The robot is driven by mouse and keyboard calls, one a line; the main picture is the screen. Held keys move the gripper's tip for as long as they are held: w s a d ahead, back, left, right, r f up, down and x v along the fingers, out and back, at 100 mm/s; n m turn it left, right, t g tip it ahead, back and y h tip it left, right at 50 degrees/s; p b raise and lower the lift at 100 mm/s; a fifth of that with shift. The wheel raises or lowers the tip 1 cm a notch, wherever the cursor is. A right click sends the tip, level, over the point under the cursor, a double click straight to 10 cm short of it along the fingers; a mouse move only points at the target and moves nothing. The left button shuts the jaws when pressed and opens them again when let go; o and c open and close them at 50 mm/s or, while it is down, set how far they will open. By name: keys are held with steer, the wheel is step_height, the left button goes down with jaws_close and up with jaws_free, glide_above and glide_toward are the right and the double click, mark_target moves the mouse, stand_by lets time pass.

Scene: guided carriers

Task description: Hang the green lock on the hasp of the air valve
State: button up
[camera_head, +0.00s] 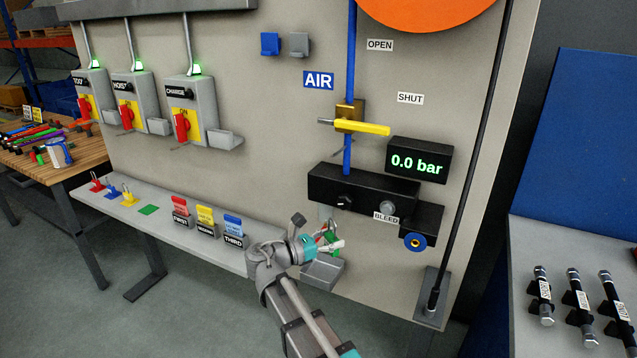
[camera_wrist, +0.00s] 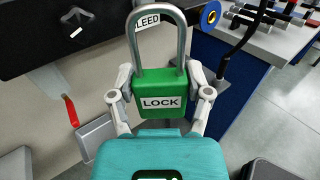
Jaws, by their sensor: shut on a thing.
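The green lock (camera_wrist: 160,108) is between the fingers of my gripper (camera_wrist: 162,92), which is shut on its body. Its grey shackle points up in the wrist view, and its LOCK label faces the camera. In the head view my gripper (camera_head: 331,243) is below the black bleed block, with a little of the green lock (camera_head: 329,236) showing. The air valve (camera_head: 350,113) sits above on the blue pipe, its yellow handle (camera_head: 363,128) lying roughly level. The lock is well below the valve and apart from it. The hasp is too small to make out clearly.
The black bleed block (camera_head: 362,188) juts from the panel between gripper and valve, beside the 0.0 bar display (camera_head: 418,161). A grey tray (camera_head: 323,272) is below my gripper.

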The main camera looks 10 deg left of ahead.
steer(key=w+a+r+n+t+y+p, duration=0.2)
steer(key=w+r+p, duration=0.1)
steer(key=r+p, duration=0.3)
steer(key=w+a+r+n+t+y+p, duration=0.2)
steer(key=w+r+p, duration=0.1)
steer(key=r+p, duration=0.3)
steer(key=shift+w+r+t, duration=0.2)
steer(key=shift+t, duration=0.1)
steer(key=shift+w+d+f, duration=0.1)
steer(key=shift+w+d, duration=0.05)
steer(key=shift+w, duration=0.15)
steer(key=w+d+f+b, duration=0.1)
steer(key=w+d, duration=0.2)
steer(key=w, duration=0.5)
steer(key=shift+w, duration=0.3)
stand_by(1.4)
steer(key=shift+d, duration=0.2)
stand_by(0.4)
steer(key=o, duration=1.2)
